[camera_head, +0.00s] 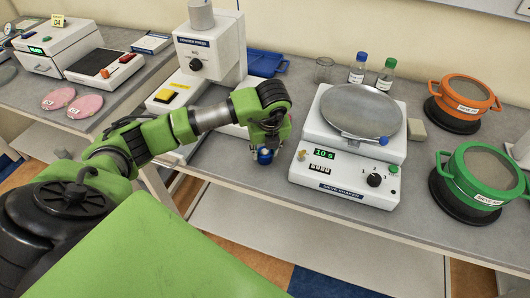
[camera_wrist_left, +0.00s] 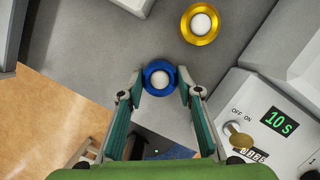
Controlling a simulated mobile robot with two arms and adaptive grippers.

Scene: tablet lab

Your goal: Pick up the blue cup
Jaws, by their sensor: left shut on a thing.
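The blue cup (camera_head: 265,156) is a small round cup at the bench's front edge, left of the sieve shaker. In the left wrist view the blue cup (camera_wrist_left: 149,87) holds a white round content. My left gripper (camera_head: 264,148) points down over it. In the left wrist view the fingertips of my left gripper (camera_wrist_left: 160,90) are shut on its two sides. I cannot tell whether the cup touches the bench. My right gripper is not in view.
A gold cup (camera_wrist_left: 186,31) with white content stands just behind the blue cup. The sieve shaker (camera_head: 345,190) is close on the right, the powder press (camera_head: 217,55) on the left. Green and orange sieves (camera_head: 465,180) (camera_head: 445,98) stand further right.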

